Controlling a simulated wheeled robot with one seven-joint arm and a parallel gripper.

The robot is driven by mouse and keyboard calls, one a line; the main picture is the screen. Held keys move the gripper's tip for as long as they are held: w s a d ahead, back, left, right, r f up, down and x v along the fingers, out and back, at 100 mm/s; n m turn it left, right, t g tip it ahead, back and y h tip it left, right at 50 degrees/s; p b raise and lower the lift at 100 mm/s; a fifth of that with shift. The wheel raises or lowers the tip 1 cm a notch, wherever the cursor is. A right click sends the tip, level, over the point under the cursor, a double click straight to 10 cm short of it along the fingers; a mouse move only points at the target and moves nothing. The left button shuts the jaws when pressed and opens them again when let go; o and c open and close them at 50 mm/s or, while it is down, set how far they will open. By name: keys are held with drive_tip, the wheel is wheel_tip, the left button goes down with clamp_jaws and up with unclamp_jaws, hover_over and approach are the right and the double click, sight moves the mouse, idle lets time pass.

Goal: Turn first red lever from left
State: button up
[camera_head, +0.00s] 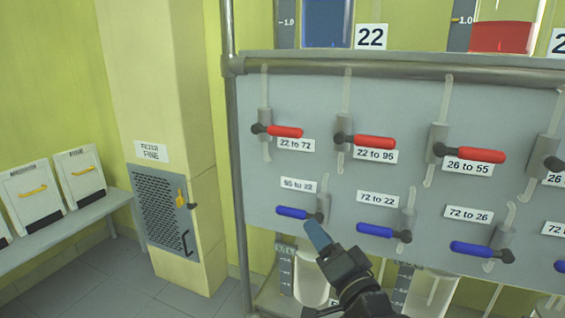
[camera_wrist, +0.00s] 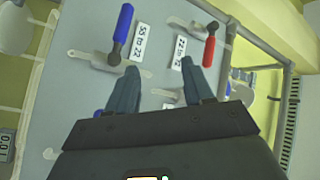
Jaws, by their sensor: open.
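The first red lever from the left (camera_head: 284,131) sits in the panel's upper row above the label "22 to 72". Its handle points right, roughly horizontal, from a dark pivot on a grey valve body. In the turned wrist view the red lever (camera_wrist: 209,48) is beyond the right fingertip, with a blue lever (camera_wrist: 122,28) beyond the left one. My gripper (camera_head: 318,236) is below the red lever, near the right end of the leftmost blue lever (camera_head: 293,212). Its fingers (camera_wrist: 159,68) are apart with nothing between them. Contact with the panel cannot be told.
More red levers (camera_head: 374,142) continue right along the grey panel (camera_head: 325,100), with blue levers (camera_head: 376,230) below. A metal rail (camera_head: 390,69) and a post (camera_head: 238,180) edge the panel. A yellow column (camera_head: 165,80) and bench (camera_head: 60,229) stand left.

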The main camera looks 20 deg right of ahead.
drive_tip(key=m+t+y, duration=0.2)
approach(282, 128)
drive_tip(key=w, duration=0.2)
drive_tip(key=w+b, duration=0.1)
drive_tip(key=w, duration=0.1)
drive_tip(key=shift+w+d+r, duration=0.1)
drive_tip(key=shift+d+r, duration=0.2)
drive_tip(key=x, duration=0.7)
drive_tip(key=shift+w, duration=0.25)
clamp_jaws()
